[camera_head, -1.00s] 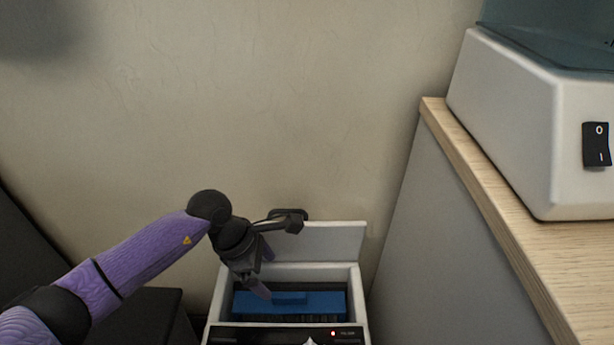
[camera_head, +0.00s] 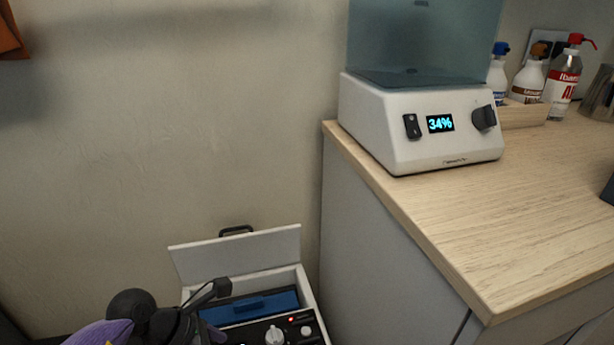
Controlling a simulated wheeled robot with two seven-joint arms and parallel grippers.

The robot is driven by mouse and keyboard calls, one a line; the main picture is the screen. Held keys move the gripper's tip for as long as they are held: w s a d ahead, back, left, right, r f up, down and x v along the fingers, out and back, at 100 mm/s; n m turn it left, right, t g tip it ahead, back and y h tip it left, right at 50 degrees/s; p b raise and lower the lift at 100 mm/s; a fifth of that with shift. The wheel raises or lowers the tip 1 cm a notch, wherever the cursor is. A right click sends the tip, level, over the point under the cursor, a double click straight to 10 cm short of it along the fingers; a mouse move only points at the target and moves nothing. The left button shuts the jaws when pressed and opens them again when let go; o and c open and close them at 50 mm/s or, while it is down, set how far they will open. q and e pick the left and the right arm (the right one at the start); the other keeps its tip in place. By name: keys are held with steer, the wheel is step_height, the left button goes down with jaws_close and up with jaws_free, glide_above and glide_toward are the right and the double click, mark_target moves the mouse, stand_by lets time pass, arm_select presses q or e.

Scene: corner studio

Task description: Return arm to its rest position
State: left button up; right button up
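My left arm, purple with black joints, comes in at the bottom left. Its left gripper (camera_head: 203,325) is at the bottom edge, in front of the left side of a white box (camera_head: 312,290) with its lid (camera_head: 240,254) raised. Its fingers are partly cut off by the frame, so I cannot tell if they are open. A blue piece (camera_head: 252,305) lies inside the box, behind a black panel with knobs and a red light. My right gripper is not in view.
A wooden-topped cabinet (camera_head: 470,215) stands to the right of the box. A white machine (camera_head: 425,140) with a tinted cover and a 34% display sits on it. Several bottles stand at the back right. The near countertop is clear.

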arm_select(q)
step_height(320, 180, up, 4)
steer(key=s+d+n+t+h+p, duration=0.3)
steer(key=n+t+p, duration=0.45)
steer(key=n, duration=0.75)
steer(key=s+a+f+n+g+y+p, duration=0.1)
steer(key=s+a+f+n+y+p, duration=0.45)
steer(key=s+n, duration=0.5)
steer(key=s+a+f+n+g+y+p, duration=0.1)
steer(key=s+a+f+n+y+p, duration=0.4)
steer(key=s+n, duration=0.55)
steer(key=s+n+g+p, duration=0.3)
steer(key=s+n+g, duration=0.4)
steer(key=s, duration=1.4)
steer(key=n, duration=0.2)
steer(key=shift+s+d+n+p, duration=0.2)
steer(key=shift+d+n+p, duration=0.1)
steer(key=shift+p, duration=0.1)
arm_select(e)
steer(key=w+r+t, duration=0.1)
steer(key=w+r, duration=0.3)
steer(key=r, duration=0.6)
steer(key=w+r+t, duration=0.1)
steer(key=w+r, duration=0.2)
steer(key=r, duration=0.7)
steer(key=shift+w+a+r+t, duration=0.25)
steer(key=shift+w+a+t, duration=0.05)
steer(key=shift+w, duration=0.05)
